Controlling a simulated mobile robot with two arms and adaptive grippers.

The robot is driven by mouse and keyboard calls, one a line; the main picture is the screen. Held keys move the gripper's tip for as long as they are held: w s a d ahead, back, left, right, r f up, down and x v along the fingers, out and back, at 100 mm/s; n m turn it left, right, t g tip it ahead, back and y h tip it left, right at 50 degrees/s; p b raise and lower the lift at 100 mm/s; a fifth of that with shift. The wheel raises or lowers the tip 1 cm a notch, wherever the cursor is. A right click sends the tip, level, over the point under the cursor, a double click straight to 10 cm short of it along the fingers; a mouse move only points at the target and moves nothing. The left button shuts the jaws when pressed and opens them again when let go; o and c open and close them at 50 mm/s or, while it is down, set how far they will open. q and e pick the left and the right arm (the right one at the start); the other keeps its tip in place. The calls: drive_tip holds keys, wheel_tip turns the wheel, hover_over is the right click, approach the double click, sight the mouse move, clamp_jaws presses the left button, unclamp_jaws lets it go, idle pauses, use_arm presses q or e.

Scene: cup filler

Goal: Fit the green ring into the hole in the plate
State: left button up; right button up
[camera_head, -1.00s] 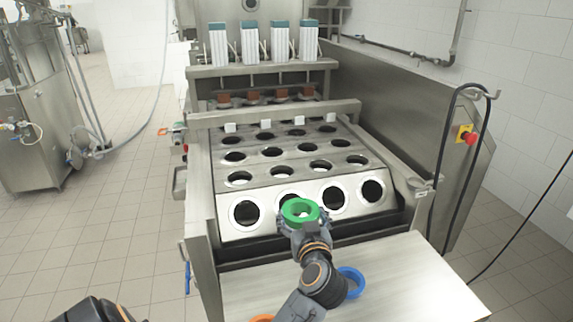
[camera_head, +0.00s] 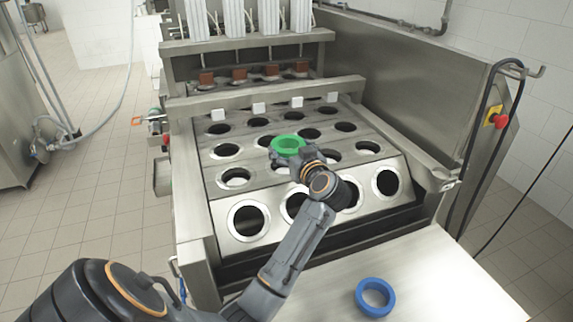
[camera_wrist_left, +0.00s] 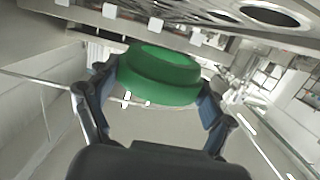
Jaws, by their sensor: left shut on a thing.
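The green ring (camera_head: 288,146) is held in my left gripper (camera_head: 291,155), above the holed plate of the machine. In the left wrist view the green ring (camera_wrist_left: 160,74) sits between the two dark fingers of my left gripper (camera_wrist_left: 155,88). The plate (camera_head: 238,193) has several rows of round dark holes, and the front slanted row has bright metal rims. The ring appears over the middle rows, and its height above the plate is hard to tell. The gripper and arm hide parts of some holes. My right gripper does not show.
A blue ring (camera_head: 375,297) lies on the pale table (camera_head: 430,270) in front of the machine. A metal bar with white blocks (camera_head: 259,107) crosses behind the plate. A tall metal side wall (camera_head: 420,85) stands on the right, with a red button (camera_head: 501,122).

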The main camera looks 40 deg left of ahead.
use_arm(q)
drive_tip(key=w+a+f, duration=0.1)
drive_tip(key=f, duration=0.1)
drive_tip(key=w+a+f, duration=0.1)
drive_tip(key=a+f, duration=0.1)
drive_tip(key=w+a+f, duration=0.1)
drive_tip(key=f, duration=0.1)
drive_tip(key=shift+w+a+b, duration=0.35)
drive_tip(key=shift+b, duration=0.05)
drive_tip(key=shift+w+a+f, duration=0.15)
drive_tip(key=shift+a+f, duration=0.05)
drive_tip(key=shift+f, duration=0.05)
wheel_tip(320, 180, down, 3)
drive_tip(key=shift+a+f, duration=0.1)
drive_tip(key=shift+f, duration=0.05)
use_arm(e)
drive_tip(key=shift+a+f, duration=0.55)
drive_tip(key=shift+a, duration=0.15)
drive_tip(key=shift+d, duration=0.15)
use_arm(q)
drive_tip(key=o, duration=1.2)
drive_tip(key=shift+f, duration=0.1)
drive_tip(key=shift+c, duration=0.2)
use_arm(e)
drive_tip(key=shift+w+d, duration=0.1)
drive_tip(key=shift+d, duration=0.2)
